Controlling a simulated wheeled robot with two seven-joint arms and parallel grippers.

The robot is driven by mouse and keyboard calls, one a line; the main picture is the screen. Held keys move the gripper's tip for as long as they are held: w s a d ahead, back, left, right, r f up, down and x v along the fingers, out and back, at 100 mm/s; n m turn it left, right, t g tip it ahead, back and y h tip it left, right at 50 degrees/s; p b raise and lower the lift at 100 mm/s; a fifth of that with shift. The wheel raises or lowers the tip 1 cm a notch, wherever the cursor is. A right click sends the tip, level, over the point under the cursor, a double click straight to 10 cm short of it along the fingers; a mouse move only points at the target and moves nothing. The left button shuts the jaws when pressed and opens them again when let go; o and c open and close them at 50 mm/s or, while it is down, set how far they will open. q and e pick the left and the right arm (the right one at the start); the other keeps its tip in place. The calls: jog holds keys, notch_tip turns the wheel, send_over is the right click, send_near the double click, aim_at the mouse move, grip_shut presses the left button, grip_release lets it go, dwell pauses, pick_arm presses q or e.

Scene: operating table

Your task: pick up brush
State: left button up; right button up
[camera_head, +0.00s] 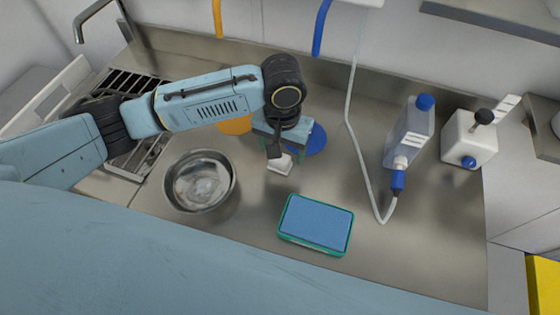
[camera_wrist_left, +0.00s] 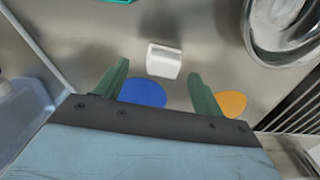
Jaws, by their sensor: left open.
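A small white block-shaped thing, apparently the brush (camera_head: 281,165), lies on the metal table below my left gripper. It also shows in the left wrist view (camera_wrist_left: 164,61), just beyond and between the fingertips. My left gripper (camera_head: 284,148) points down over it, and part of the brush is hidden behind the gripper in the head view. In the left wrist view the two green fingers of my left gripper (camera_wrist_left: 159,82) are spread apart with nothing between them. My right gripper is not in view.
A metal bowl (camera_head: 200,182) stands left of the brush, and a green tray with a blue pad (camera_head: 317,223) lies in front. Blue (camera_head: 315,140) and orange (camera_head: 237,126) discs lie behind. A bottle (camera_head: 407,135), white hose (camera_head: 362,150) and white canister (camera_head: 470,138) stand right.

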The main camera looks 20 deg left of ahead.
aim_at(280, 162)
pick_arm(q)
jog(key=f, duration=0.3)
jog(key=shift+w+a+f+b, duration=0.35)
jog(key=shift+a+f, duration=0.05)
jog(key=shift+f, duration=0.6)
jog(key=c, duration=1.1)
